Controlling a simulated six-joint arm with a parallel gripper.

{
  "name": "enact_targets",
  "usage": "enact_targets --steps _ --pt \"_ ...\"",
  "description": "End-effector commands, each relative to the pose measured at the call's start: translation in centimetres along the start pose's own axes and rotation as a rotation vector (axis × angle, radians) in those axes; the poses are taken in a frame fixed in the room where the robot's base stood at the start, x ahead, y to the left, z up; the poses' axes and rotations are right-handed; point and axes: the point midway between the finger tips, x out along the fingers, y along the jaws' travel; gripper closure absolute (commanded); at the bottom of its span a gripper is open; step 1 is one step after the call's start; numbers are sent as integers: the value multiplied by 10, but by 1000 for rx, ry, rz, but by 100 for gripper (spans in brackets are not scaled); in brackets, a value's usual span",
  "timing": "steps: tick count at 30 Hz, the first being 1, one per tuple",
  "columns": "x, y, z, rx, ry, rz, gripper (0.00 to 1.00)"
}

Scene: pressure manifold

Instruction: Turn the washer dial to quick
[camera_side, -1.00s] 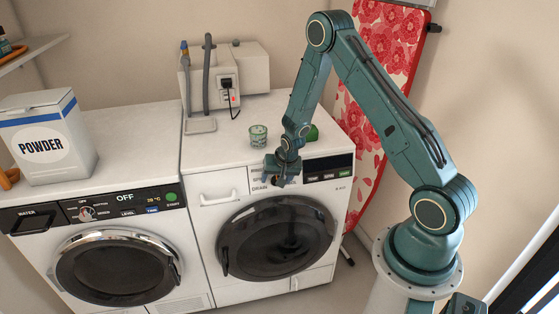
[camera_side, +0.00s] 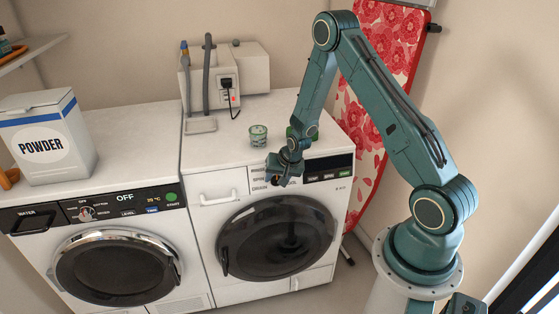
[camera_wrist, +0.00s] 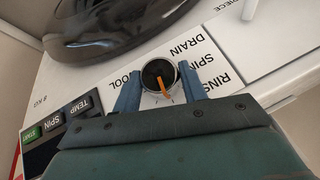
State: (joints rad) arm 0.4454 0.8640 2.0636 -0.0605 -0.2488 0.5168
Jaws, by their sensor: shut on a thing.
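The washer dial (camera_wrist: 154,72) is a round dark knob with a metal rim on the white panel of the right machine. An orange pointer on it points toward my gripper's body in the wrist view. Printed words around it read DRAIN, SPIN and partly hidden RINS and OOL; no "quick" label shows. My gripper (camera_wrist: 160,80) has one blue finger on each side of the dial and is shut on it. In the side view my gripper (camera_side: 278,180) is at the washer (camera_side: 222,187) panel and hides the dial.
The washer's display with TEMP, SPIN and START buttons (camera_wrist: 57,126) lies beside the dial. The round door (camera_side: 277,242) is below. A second machine (camera_side: 120,245) with its own dial stands left, bearing a POWDER box (camera_side: 52,135). A small cup (camera_side: 258,135) sits on the washer top.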

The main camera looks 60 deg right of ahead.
Motion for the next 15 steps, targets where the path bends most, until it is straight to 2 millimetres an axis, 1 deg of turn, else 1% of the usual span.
enact_targets --steps 15 --pt "1 8 0 226 -19 -281 81"
